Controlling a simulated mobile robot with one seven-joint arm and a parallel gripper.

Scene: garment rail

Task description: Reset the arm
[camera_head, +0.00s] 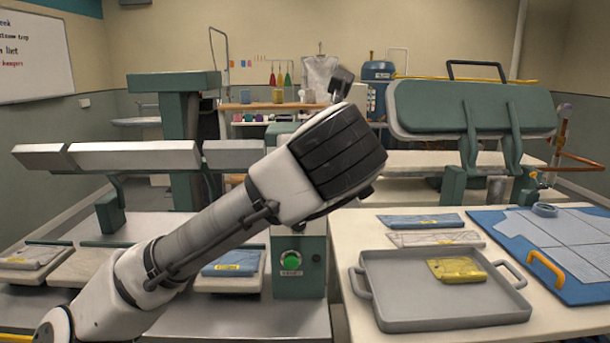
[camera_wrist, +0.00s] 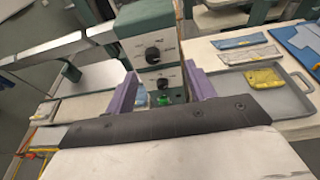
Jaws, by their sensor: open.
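My white arm reaches up from the lower left to the middle of the head view. It ends in a dark ribbed wrist. A small dark part of my gripper (camera_head: 342,84) shows above the wrist; most of the gripper is hidden behind it. In the wrist view the two purple fingers of my gripper (camera_wrist: 160,74) stand wide apart, open, with nothing held between them. Behind the gap is a grey-green control box with a black knob (camera_wrist: 153,54) and a green button (camera_wrist: 163,100).
A grey tray (camera_head: 400,314) holding a yellow packet (camera_head: 456,270) sits on the right table, beside flat blue (camera_head: 421,222) and white packets (camera_head: 437,239) and a blue board (camera_head: 580,286). Green-grey presses stand left (camera_head: 172,84) and right (camera_head: 470,108). Another blue packet (camera_head: 232,262) lies left of the green button.

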